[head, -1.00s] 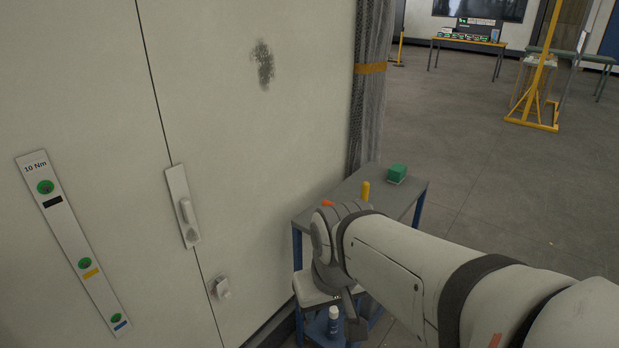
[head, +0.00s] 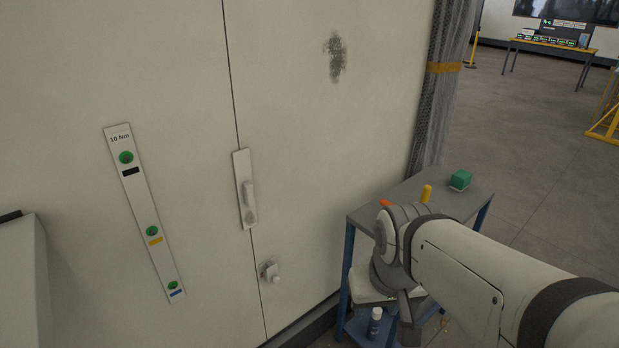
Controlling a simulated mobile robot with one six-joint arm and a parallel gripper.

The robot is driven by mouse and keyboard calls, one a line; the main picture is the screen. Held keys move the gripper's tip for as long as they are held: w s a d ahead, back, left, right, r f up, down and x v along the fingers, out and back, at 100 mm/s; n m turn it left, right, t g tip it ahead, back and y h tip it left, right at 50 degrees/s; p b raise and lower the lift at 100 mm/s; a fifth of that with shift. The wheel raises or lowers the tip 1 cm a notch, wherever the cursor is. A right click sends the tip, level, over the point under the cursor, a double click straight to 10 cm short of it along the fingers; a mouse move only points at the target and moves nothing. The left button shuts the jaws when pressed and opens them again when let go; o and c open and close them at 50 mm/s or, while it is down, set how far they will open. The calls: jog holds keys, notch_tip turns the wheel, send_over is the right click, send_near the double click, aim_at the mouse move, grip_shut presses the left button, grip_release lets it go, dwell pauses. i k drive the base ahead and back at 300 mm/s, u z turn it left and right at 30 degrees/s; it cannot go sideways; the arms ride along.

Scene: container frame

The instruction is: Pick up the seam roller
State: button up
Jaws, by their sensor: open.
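I cannot make out the seam roller for certain. A small yellow upright piece (head: 426,193) and an orange piece (head: 385,203) show at the grey-topped stand (head: 405,190), just behind my wrist; my arm hides their lower parts, and either could be part of a tool. My gripper (head: 409,318) hangs below the wrist in front of the stand, partly seen as dark finger parts. It is open, and I see nothing held in it.
A green block (head: 460,180) lies on the stand's far end. A pale panelled wall with a handle (head: 246,190), latch (head: 270,272) and 10 Nm strip (head: 145,210) rises at left. Floor at right is open.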

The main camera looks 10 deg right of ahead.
aim_at(427, 192)
jog(key=k, duration=1.1)
jog(key=u, duration=0.3)
jog(key=i, duration=1.9)
jog(key=z, duration=1.15)
jog(key=i, duration=0.6)
jog(key=z, duration=0.3)
jog(key=k, duration=0.9)
jog(key=z, duration=0.2)
jog(key=i, duration=0.65)
